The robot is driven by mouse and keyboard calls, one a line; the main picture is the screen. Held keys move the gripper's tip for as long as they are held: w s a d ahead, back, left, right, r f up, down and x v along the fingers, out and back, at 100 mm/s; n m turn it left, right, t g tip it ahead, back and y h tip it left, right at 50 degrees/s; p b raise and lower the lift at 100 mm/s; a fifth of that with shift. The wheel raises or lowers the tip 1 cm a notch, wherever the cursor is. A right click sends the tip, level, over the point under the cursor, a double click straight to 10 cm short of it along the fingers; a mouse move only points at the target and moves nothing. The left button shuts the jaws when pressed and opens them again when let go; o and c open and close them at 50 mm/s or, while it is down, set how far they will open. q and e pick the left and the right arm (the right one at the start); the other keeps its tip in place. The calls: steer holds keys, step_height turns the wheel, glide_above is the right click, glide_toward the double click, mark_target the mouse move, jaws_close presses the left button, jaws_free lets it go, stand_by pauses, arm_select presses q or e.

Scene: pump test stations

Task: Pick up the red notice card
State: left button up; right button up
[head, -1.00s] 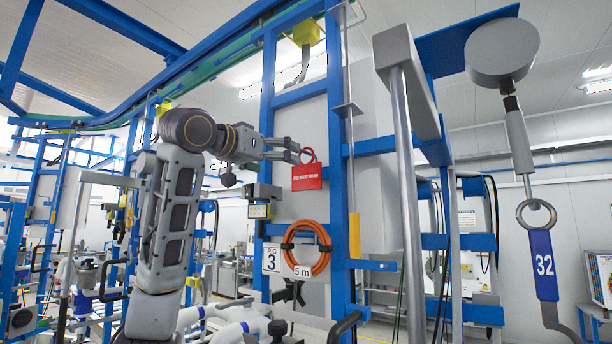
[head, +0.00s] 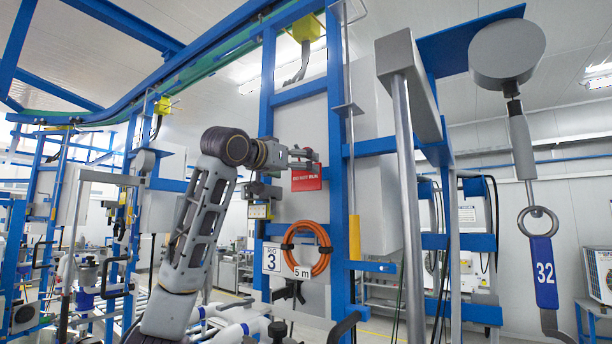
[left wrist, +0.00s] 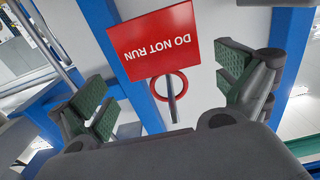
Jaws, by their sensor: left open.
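The red notice card (head: 306,181) hangs on the blue frame of the station, above the orange hose coil. In the left wrist view the card (left wrist: 152,42) reads "DO NOT RUN" upside down, with a red ring (left wrist: 169,86) and a grey strip by its edge. My left gripper (head: 308,157) is at the card's top edge in the head view. In the left wrist view its green-padded fingers (left wrist: 168,88) stand open, one on each side of the ring and strip, apart from both. The ring is hidden behind the gripper in the head view. My right gripper is not in view.
The orange hose coil (head: 307,248) hangs below the card, beside a sign with a 3 (head: 271,258). A blue upright (head: 337,150) stands just right of the card.

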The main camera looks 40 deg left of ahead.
arm_select(q)
steer(key=shift+w+a+f+p, duration=0.15)
steer(key=shift+w+p, duration=0.2)
steer(key=shift+w, duration=0.55)
steer(key=shift+w+a+p, duration=0.15)
steer(key=shift+w+p, duration=0.25)
steer(key=shift+w, duration=0.45)
steer(key=shift+w+a+f+p, duration=0.15)
steer(key=shift+w+p, duration=0.2)
steer(key=shift+w, duration=0.55)
steer(key=c, duration=0.8)
steer(key=shift+s, duration=0.1)
steer(key=shift+r, duration=0.2)
